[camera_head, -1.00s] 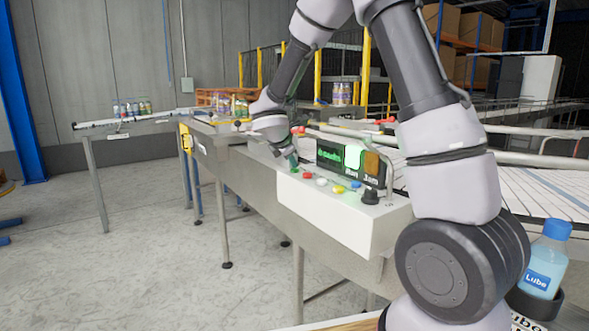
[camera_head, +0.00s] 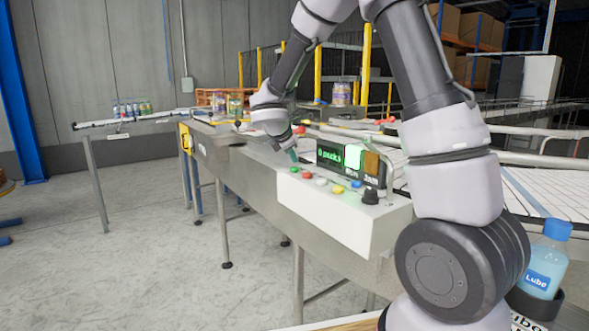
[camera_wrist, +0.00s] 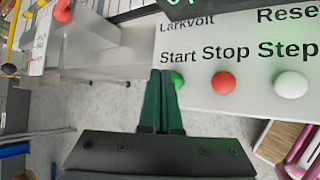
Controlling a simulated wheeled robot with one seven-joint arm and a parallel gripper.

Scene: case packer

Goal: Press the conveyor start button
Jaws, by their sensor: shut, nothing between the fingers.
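The green Start button (camera_head: 294,169) is the leftmost in the row on the white control panel (camera_head: 335,213). In the wrist view the green button (camera_wrist: 178,80) sits under the word Start, partly hidden by my fingers. My gripper (camera_head: 293,157) is shut and empty, with its dark green fingertips pointing down just above the button. In the wrist view my fingertips (camera_wrist: 161,74) lie at the button's left side. I cannot tell whether they touch it. The display (camera_head: 330,154) shows green text like "0 packs", and the green Run light (camera_head: 353,156) is lit.
The red Stop button (camera_wrist: 223,82) and white Step button (camera_wrist: 291,84) are close to the right of Start. A yellow button (camera_head: 338,189) and a black knob (camera_head: 370,196) are further along. A Lube bottle (camera_head: 546,262) stands at lower right.

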